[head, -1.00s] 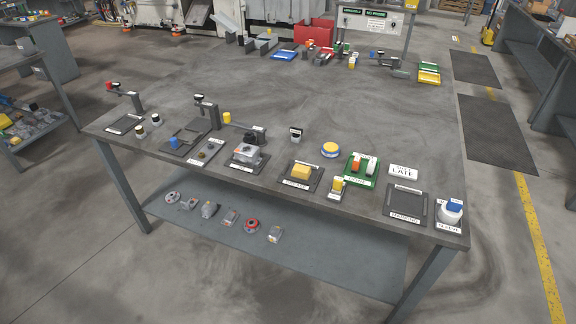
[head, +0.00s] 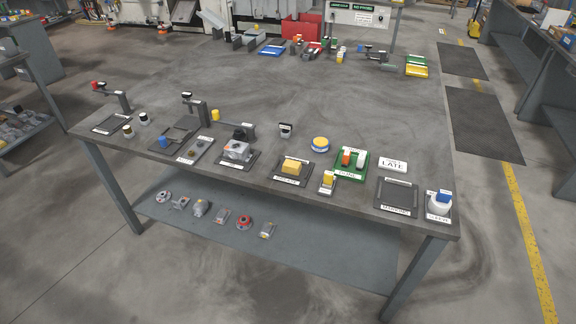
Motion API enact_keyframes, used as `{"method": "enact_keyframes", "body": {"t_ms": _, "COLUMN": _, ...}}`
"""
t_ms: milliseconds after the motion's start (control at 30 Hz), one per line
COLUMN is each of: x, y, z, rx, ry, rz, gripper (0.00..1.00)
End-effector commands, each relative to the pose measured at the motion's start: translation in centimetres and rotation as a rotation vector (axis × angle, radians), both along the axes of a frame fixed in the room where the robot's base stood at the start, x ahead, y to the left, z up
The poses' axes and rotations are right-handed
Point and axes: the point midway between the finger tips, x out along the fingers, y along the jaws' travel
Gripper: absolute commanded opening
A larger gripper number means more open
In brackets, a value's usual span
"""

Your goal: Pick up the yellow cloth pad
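A yellow block-shaped pad (head: 291,166), which looks like the cloth pad, lies on a dark labelled tray (head: 278,180) near the front edge of the grey bench, around its middle. A round yellow item with a blue rim (head: 320,149) sits a little behind it to the right. My gripper is not in view, so its state and its distance from the pad do not show.
Right of the pad are a small yellow-topped item (head: 328,180), a green tray (head: 340,175), an empty dark tray (head: 397,209) and a white-and-blue container (head: 439,208). Left is a grey casting (head: 237,151). Bare bench (head: 280,100) lies behind.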

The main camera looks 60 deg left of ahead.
Motion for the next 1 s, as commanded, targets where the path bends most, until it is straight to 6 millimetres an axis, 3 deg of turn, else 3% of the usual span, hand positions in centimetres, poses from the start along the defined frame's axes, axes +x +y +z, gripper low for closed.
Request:
{"method": "enact_keyframes", "body": {"t_ms": 467, "x": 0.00, "y": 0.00, "z": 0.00, "rx": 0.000, "ry": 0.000, "rz": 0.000, "gripper": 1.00}}
{"method": "enact_keyframes", "body": {"t_ms": 700, "x": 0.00, "y": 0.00, "z": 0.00, "rx": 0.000, "ry": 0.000, "rz": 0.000, "gripper": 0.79}}
{"method": "enact_keyframes", "body": {"t_ms": 1000, "x": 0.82, "y": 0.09, "z": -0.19, "rx": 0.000, "ry": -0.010, "rz": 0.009, "gripper": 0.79}}
